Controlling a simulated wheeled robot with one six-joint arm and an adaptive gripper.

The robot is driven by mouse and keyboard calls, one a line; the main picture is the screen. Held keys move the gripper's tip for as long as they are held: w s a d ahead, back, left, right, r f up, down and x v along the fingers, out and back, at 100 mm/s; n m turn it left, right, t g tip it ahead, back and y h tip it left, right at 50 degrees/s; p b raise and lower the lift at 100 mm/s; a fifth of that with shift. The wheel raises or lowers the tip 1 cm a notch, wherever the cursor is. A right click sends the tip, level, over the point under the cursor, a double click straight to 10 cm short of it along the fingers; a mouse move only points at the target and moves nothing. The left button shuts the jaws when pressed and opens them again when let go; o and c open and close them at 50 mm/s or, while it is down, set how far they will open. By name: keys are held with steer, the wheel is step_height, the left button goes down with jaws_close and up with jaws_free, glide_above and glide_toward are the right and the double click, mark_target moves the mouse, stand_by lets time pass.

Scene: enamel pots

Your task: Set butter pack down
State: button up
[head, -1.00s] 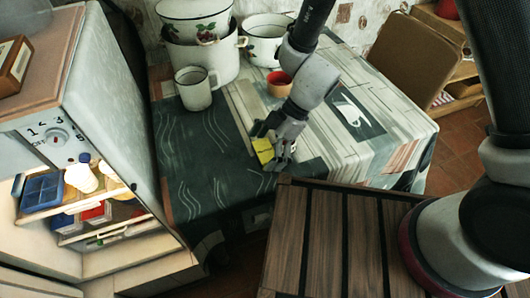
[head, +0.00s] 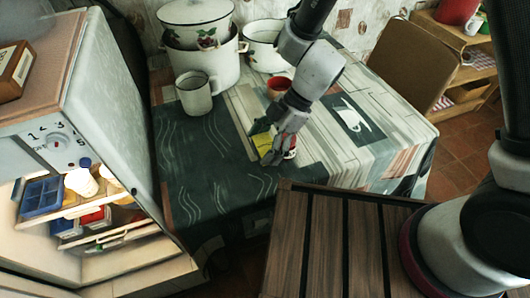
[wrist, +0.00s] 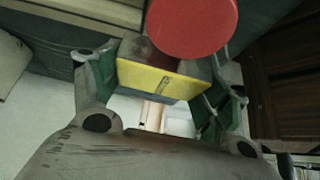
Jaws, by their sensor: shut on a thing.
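The butter pack is a yellow block in the head view (head: 262,142), partly hidden by my gripper (head: 272,156). In the wrist view the yellow butter pack (wrist: 160,80) sits between the green finger pads of my gripper (wrist: 155,88), which is shut on it. My gripper is over the front part of the patterned table (head: 220,165). I cannot tell whether the pack touches the table. A round red top (wrist: 192,22) overlaps the pack's upper right edge in the wrist view. A small red and white object (head: 291,148) shows just right of my gripper.
A white mug (head: 194,92), enamel pots (head: 200,65) and a red bowl (head: 278,87) stand farther back on the table. An open fridge (head: 110,110) with food inside is at left. A slatted wooden surface (head: 325,240) is in front. The table's left front is clear.

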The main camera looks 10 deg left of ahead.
mark_target(265, 144)
step_height(265, 144, up, 13)
steer(key=w+d+r+m+t, duration=0.1)
steer(key=w+d+m+t, duration=0.3)
steer(key=w, duration=0.4)
steer(key=w+d+r+m+t, duration=0.1)
steer(key=w+d+m, duration=0.3)
steer(key=w+m, duration=0.25)
steer(key=w+d+r+m+t, duration=0.1)
steer(key=w+d+m+t, duration=0.3)
steer(key=w, duration=0.5)
steer(key=w+d+m+h, duration=0.25)
steer(key=w+d, duration=0.35)
steer(key=d, duration=0.4)
steer(key=w+d+r+m, duration=0.15)
steer(key=d+m, duration=0.25)
steer(key=d, duration=1)
steer(key=s+f+m+h, duration=0.1)
steer(key=s+f, duration=0.1)
steer(key=f, duration=0.3)
steer(key=s+d+f+m+h, duration=0.1)
steer(key=s+f, duration=0.1)
steer(key=f, duration=0.3)
steer(key=s+d+f+m+h, duration=0.1)
steer(key=s+f, duration=0.1)
steer(key=f, duration=0.4)
steer(key=shift+s+f+t, duration=0.1)
steer(key=shift+s+t, duration=0.15)
steer(key=shift+t, duration=0.15)
steer(key=shift+f, duration=0.1)
